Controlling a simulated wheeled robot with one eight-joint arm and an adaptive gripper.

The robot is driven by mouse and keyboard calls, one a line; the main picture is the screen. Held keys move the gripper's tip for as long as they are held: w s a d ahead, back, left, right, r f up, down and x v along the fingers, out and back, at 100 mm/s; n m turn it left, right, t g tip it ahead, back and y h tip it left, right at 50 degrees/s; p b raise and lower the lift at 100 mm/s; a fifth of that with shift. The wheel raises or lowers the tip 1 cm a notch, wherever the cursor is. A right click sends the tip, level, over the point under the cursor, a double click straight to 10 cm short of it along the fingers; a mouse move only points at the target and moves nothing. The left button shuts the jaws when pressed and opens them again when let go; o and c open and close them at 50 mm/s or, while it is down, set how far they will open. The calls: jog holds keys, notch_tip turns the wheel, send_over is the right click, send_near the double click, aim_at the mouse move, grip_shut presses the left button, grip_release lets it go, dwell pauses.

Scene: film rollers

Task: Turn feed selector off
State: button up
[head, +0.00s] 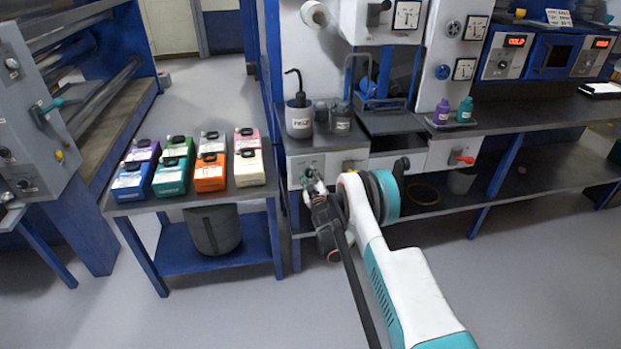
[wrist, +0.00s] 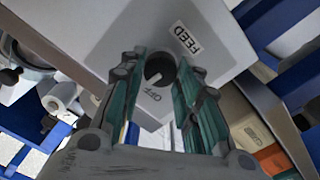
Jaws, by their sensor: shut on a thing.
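The feed selector (wrist: 160,69) is a dark round knob on a light grey panel (wrist: 110,32). A "FEED" label (wrist: 186,37) sits beside it and the word "OFF" (wrist: 152,95) is printed near it; both appear turned in the wrist view. My gripper (wrist: 162,62) has its two green fingers on either side of the knob, shut on it. The knob's exact pointer angle is hard to read between the fingers.
A blue-framed table (head: 190,205) with several colored cartons (head: 210,172) stands left of the panel. A bottle (head: 299,119) and jars stand on the counter above. A red-handled control (head: 463,158) is on a panel further right. Open floor lies in front.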

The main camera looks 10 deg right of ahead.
jog(key=n, duration=0.7)
jog(key=shift+a, duration=0.1)
jog(key=shift+n, duration=0.3)
dwell(0.3)
jog(key=o, duration=1.1)
jog(key=shift+c, duration=0.2)
jog(key=shift+s, duration=0.1)
jog(key=s, duration=0.7)
jog(key=shift+s, duration=0.2)
